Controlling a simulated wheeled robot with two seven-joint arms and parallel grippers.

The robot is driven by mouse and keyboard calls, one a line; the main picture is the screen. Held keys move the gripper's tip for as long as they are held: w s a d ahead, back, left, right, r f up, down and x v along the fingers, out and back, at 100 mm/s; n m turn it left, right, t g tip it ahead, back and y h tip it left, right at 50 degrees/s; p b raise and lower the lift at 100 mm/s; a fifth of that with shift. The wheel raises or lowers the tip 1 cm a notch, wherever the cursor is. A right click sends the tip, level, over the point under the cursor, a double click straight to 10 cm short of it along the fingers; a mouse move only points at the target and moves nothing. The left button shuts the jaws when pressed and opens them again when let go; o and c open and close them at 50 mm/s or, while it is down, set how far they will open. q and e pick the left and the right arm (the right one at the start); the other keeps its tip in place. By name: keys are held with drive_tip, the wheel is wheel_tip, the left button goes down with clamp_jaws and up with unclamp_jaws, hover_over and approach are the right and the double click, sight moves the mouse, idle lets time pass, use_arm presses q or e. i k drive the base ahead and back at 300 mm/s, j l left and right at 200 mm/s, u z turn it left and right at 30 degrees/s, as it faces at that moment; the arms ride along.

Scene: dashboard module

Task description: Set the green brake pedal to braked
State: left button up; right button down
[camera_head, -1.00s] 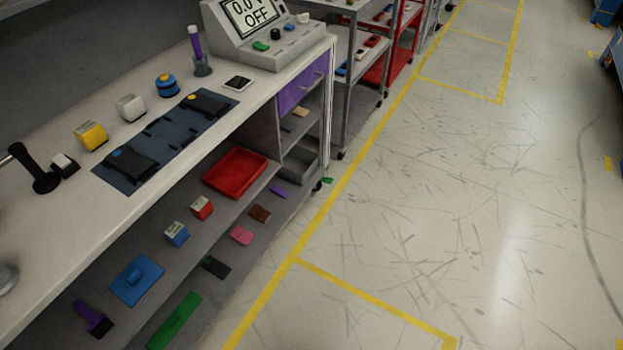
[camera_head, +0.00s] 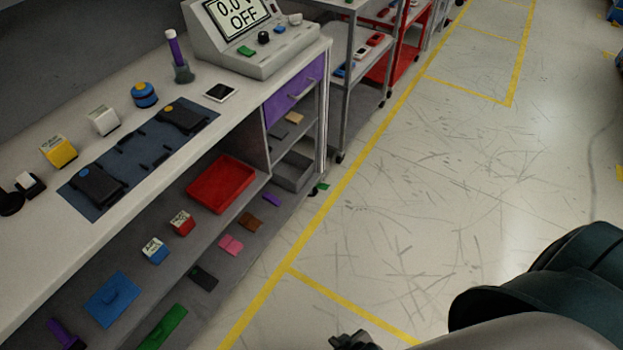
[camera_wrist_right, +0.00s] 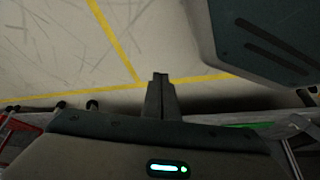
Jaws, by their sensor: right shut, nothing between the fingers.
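A long green piece (camera_head: 163,328), which looks like the brake pedal, lies at the bottom of the bench in the head view, cut off by the lower edge. Whether it is pressed or raised I cannot tell. My right gripper (camera_head: 352,340) is at the bottom edge, over the floor, to the right of the green piece and apart from it. In the right wrist view the gripper (camera_wrist_right: 160,80) is shut and empty, with floor beyond its fingertips. A green strip (camera_wrist_right: 250,126) shows there partly behind my wrist. My left gripper is out of view.
The bench (camera_head: 25,290) runs along the left, with a red tray (camera_head: 252,173), a blue piece (camera_head: 112,300) and small blocks on its shelf. A purple piece (camera_head: 65,335) is left of the green one. The marked floor (camera_head: 430,200) right of the bench is clear.

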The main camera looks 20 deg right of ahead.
sight(323, 186)
drive_tip(key=i+l+u, duration=0.1)
drive_tip(key=l, duration=0.3)
drive_tip(key=i+l+u, duration=0.1)
drive_tip(key=l, duration=0.35)
drive_tip(key=i+l+u, duration=0.1)
drive_tip(key=l, duration=0.3)
drive_tip(key=i+l+u, duration=0.15)
drive_tip(key=l, duration=0.3)
drive_tip(key=i+l, duration=0.1)
drive_tip(key=l, duration=0.75)
drive_tip(key=i, duration=0.05)
